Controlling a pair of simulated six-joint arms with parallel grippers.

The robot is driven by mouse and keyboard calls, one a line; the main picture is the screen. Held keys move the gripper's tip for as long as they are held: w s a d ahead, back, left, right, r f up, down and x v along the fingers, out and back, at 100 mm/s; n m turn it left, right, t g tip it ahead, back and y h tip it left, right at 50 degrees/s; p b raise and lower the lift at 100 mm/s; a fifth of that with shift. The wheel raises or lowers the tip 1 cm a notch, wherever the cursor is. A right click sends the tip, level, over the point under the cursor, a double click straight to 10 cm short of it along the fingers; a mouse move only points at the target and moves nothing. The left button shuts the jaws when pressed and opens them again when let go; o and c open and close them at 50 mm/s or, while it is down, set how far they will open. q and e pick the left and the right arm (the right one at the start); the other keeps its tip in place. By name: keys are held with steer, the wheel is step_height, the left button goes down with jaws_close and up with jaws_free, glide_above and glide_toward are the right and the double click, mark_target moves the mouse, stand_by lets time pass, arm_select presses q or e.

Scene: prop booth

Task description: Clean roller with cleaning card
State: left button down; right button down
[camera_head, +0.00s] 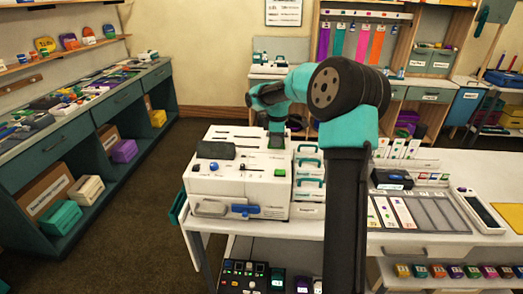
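A white box-shaped machine (222,184) stands at the left end of the white table. It has a blue knob, a green button, dark slots on top and a grey and blue latch at its front. My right gripper (277,143) points down at the back right of the machine's top; its fingers are small and dark, and I cannot tell whether they hold anything. White cards (409,148) stand in a holder on the right; I cannot tell which is a cleaning card. No roller can be made out. My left gripper is not in view.
Teal-handled drawers (308,178) stand right of the machine, partly behind my arm. A control panel (246,276) sits below.

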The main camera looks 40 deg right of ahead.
steer(key=shift+r, duration=0.2)
steer(key=shift+r, duration=3)
steer(key=shift+r, duration=0.3)
steer(key=shift+r, duration=1.95)
steer(key=shift+r, duration=0.1)
